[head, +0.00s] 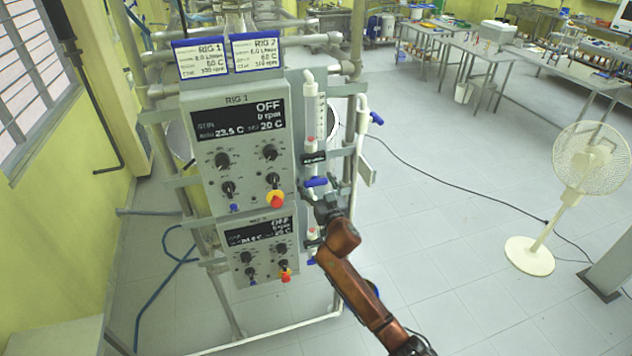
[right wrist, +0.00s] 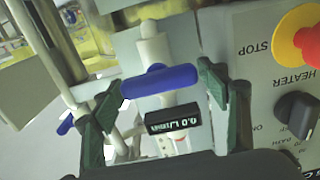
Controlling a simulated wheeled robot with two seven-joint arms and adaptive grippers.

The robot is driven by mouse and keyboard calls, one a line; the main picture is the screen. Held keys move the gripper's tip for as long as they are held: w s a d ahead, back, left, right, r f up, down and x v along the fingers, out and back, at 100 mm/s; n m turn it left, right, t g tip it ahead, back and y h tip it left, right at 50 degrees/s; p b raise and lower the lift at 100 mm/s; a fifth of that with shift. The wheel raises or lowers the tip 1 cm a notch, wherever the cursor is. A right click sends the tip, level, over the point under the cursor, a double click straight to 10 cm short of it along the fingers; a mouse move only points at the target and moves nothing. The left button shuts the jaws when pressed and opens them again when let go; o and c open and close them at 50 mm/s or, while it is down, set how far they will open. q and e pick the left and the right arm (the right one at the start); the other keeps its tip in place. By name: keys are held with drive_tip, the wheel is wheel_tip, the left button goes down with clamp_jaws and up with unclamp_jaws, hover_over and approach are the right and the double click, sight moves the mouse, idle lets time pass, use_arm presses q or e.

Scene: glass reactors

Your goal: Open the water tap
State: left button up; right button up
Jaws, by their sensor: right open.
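A blue tap handle (head: 316,182) sits on the white vertical pipe beside the upper control box. It lies crosswise to the pipe. In the right wrist view the blue handle (right wrist: 158,80) is between the two dark green fingers of my right gripper (right wrist: 159,77), with gaps at its sides; I cannot tell whether a finger touches it. My right gripper (head: 322,198) is open, just below the handle in the head view. A small black flow display (right wrist: 172,119) reads 0.0 L/min. My left gripper is not in view.
The RIG 1 control box (head: 238,145) reads OFF and has a red-yellow stop button (head: 276,198). A second box (head: 259,250) is below. Another blue handle (head: 376,118) is on the pipe to the right. A fan (head: 590,160) stands farther right on open floor.

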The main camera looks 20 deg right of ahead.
drive_tip(key=shift+c, duration=0.7)
drive_tip(key=c, duration=0.7)
drive_tip(key=shift+n, duration=0.3)
drive_tip(key=shift+c, duration=0.2)
drive_tip(key=n+p, duration=0.1)
drive_tip(key=n, duration=0.2)
drive_tip(key=shift+n, duration=0.3)
drive_tip(key=n, duration=0.3)
drive_tip(key=shift+a+n+p, duration=0.15)
drive_tip(key=shift+n+p, duration=0.25)
drive_tip(key=n+p, duration=0.1)
drive_tip(key=n, duration=0.3)
drive_tip(key=shift+a+f, duration=0.1)
drive_tip(key=shift+f+n+p, duration=0.15)
drive_tip(key=shift+n+p, duration=0.25)
drive_tip(key=shift+n, duration=2.1)
